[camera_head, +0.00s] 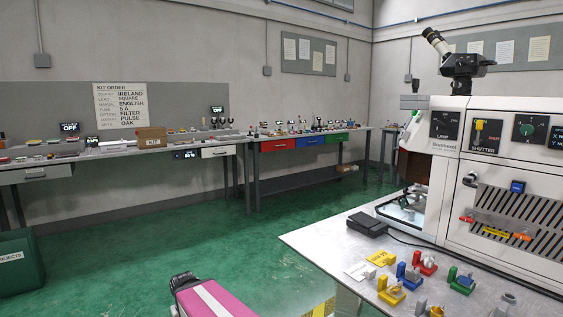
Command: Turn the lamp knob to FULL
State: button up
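The white microscope machine (452,158) stands at the right on a metal table. On its upper front, a black panel marked LAMP (445,125) sits at the left end. The lamp knob on that panel is small and dark, and I cannot read its setting. To its right are the yellow SHUTTER lever (479,131) and a panel with a green dial (526,129).
The metal table (318,243) holds a black box (367,224) with a cable and several coloured fixtures, including a red one (425,265). An eyepiece tube (437,42) rises above the machine. Benches with drawers (277,145) line the back wall. Open green floor (215,222) lies between.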

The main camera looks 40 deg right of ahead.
aim_at(438, 125)
jog(key=i+j+z, duration=0.1)
jog(key=i+z, duration=0.25)
jog(key=i, duration=0.15)
jog(key=i+j+z, duration=0.35)
jog(key=i, duration=0.2)
jog(key=i+j+z, duration=0.25)
jog(key=i+z, duration=0.15)
jog(key=i+j+z, duration=0.15)
jog(key=z, duration=0.35)
jog(key=i+j+z, duration=0.25)
jog(key=z, duration=0.2)
jog(key=i+j+z, duration=0.1)
jog(key=j+z, duration=0.25)
jog(key=z, duration=0.15)
jog(key=i+j+z, duration=0.1)
jog(key=j+z, duration=0.25)
jog(key=z, duration=0.15)
jog(key=i+j+z, duration=0.1)
jog(key=j+z, duration=0.2)
jog(key=z, duration=0.2)
jog(key=i+j+z, duration=0.1)
jog(key=j+z, duration=0.2)
jog(key=z, duration=0.15)
jog(key=j+z, duration=0.35)
jog(key=z, duration=0.15)
jog(key=j+z, duration=0.35)
jog(key=z, duration=0.15)
jog(key=k+l, duration=0.05)
